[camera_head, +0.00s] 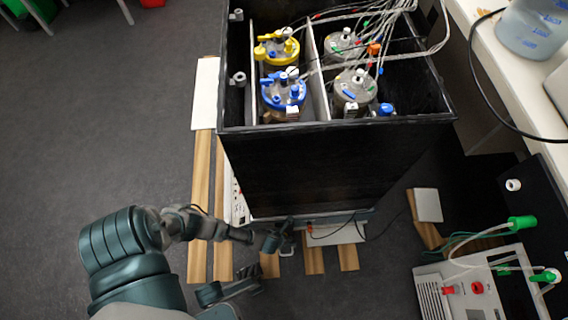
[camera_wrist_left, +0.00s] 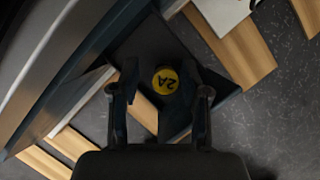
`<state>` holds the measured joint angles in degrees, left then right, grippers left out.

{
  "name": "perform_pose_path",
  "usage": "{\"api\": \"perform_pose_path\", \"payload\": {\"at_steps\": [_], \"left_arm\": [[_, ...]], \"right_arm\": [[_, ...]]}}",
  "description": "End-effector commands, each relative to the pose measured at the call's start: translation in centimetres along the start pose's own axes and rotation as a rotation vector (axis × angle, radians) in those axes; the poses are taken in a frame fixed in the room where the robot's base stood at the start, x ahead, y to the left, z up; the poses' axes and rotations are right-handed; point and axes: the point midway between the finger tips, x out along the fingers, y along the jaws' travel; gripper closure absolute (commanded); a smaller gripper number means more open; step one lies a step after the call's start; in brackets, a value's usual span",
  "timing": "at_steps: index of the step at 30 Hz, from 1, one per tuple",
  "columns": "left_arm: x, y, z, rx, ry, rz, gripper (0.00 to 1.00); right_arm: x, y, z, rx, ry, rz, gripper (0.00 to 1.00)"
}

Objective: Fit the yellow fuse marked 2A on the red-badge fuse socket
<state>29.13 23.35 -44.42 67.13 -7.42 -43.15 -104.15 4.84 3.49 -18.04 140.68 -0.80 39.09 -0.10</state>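The yellow fuse marked 2A (camera_wrist_left: 165,81) shows as a round disc in the left wrist view, its marking upside down. It lies between the two fingers of my left gripper (camera_wrist_left: 165,95), with gaps visible on both sides. The fingers are open. In the head view my left gripper (camera_head: 280,238) is low at the front foot of the black cabinet; the fuse cannot be made out there. A red-badge fuse socket cannot be made out; a white panel with small red marks (camera_head: 236,205) shows at the cabinet's lower left side. My right gripper is not identifiable.
The black cabinet (camera_head: 310,165) holds several vessels with tubes and stands on wooden slats (camera_head: 200,210). A dark plate (camera_wrist_left: 215,82) lies behind the fuse. A white device with red and green connectors (camera_head: 430,295) stands at the lower right. Floor at left is clear.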

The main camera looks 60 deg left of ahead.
Motion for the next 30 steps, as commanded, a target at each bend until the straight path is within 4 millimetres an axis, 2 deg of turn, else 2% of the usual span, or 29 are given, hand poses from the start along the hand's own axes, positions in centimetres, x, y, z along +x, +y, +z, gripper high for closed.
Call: {"api": "perform_pose_path", "payload": {"at_steps": [5, 8, 21, 25, 30], "left_arm": [[-0.4, -0.5, -0.2, 0.0, 0.001, -0.01, 0.49], [-1.4, -0.5, -0.2, 0.0, 0.002, -0.011, 0.49], [-9.4, -0.1, -0.2, 0.001, 0.004, -0.005, 0.49], [-11.0, -0.1, -0.2, 0.001, 0.003, -0.004, 0.49], [-11.8, 0.0, -0.1, 0.0, 0.003, -0.002, 0.49]], "right_arm": [[0.3, -0.1, -0.5, -0.001, 0.016, -0.001, 0.0], [0.3, -0.1, -0.5, 0.0, 0.014, -0.001, 0.0], [0.2, 0.0, -0.4, 0.0, 0.01, -0.002, 0.0], [0.2, -0.1, -0.3, -0.001, 0.01, -0.003, 0.0], [0.2, -0.1, -0.3, -0.001, 0.009, -0.003, 0.0]]}}
